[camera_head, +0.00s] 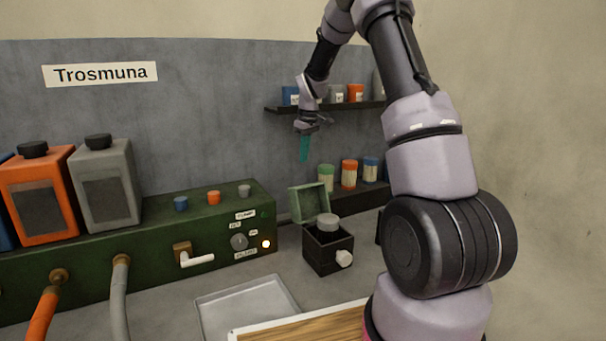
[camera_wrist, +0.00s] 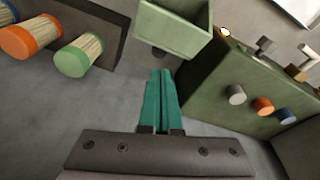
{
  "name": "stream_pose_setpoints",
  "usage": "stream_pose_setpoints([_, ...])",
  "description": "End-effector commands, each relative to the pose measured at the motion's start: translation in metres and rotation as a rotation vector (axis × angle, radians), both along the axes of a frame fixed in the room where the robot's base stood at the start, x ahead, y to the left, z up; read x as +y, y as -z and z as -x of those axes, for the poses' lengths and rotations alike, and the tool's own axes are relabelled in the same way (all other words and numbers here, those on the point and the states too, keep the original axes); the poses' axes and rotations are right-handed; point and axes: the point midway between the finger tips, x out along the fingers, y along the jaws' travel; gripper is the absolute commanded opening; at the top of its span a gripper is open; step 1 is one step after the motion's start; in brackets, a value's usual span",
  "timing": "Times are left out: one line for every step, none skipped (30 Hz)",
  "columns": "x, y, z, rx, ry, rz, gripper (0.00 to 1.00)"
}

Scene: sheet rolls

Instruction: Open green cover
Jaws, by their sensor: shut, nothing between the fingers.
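The green cover (camera_head: 310,203) stands raised at the back of a small black box (camera_head: 328,250), its hollow side facing the head camera. A grey round piece (camera_head: 327,222) shows uncovered at the top of the box, and a white knob (camera_head: 344,258) is on its front. My gripper (camera_head: 304,158) points down above and behind the cover, apart from it in the head view. Its teal fingers are together and empty. In the wrist view the cover (camera_wrist: 172,30) lies just beyond the fingertips (camera_wrist: 161,73); whether they touch cannot be told.
A green machine (camera_head: 150,235) with knobs, a white-handled tap and hoses stands left of the box. Jars (camera_head: 349,173) stand behind to the right, under a shelf (camera_head: 330,106). A metal tray (camera_head: 246,305) and a wooden board (camera_head: 305,325) lie in front.

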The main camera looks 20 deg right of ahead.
Motion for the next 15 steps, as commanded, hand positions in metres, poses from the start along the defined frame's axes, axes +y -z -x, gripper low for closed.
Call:
stream_pose_setpoints([-0.001,0.001,0.004,-0.027,0.083,-0.019,0.00])
stream_pose_setpoints([-0.003,0.002,0.005,-0.042,0.134,-0.032,0.00])
stream_pose_setpoints([-0.004,0.004,0.007,-0.059,0.194,-0.048,0.00])
stream_pose_setpoints([-0.006,0.004,0.007,-0.071,0.229,-0.057,0.00])
stream_pose_setpoints([-0.006,0.004,0.008,-0.081,0.259,-0.065,0.00])
stream_pose_setpoints([-0.007,0.005,0.008,-0.089,0.287,-0.073,0.00])
stream_pose_setpoints([-0.007,0.007,0.008,-0.093,0.302,-0.077,0.00])
stream_pose_setpoints([-0.007,0.009,0.007,-0.094,0.311,-0.080,0.00])
stream_pose_setpoints([-0.008,0.012,0.006,-0.096,0.316,-0.081,0.00])
stream_pose_setpoints([-0.007,0.016,0.005,-0.095,0.316,-0.080,0.00])
stream_pose_setpoints([-0.007,0.020,0.004,-0.094,0.316,-0.081,0.00])
stream_pose_setpoints([-0.007,0.026,0.003,-0.093,0.315,-0.080,0.00])
stream_pose_setpoints([-0.006,0.031,0.001,-0.093,0.315,-0.080,0.00])
stream_pose_setpoints([-0.006,0.036,-0.001,-0.093,0.315,-0.080,0.00])
stream_pose_setpoints([-0.005,0.044,-0.003,-0.092,0.315,-0.080,0.00])
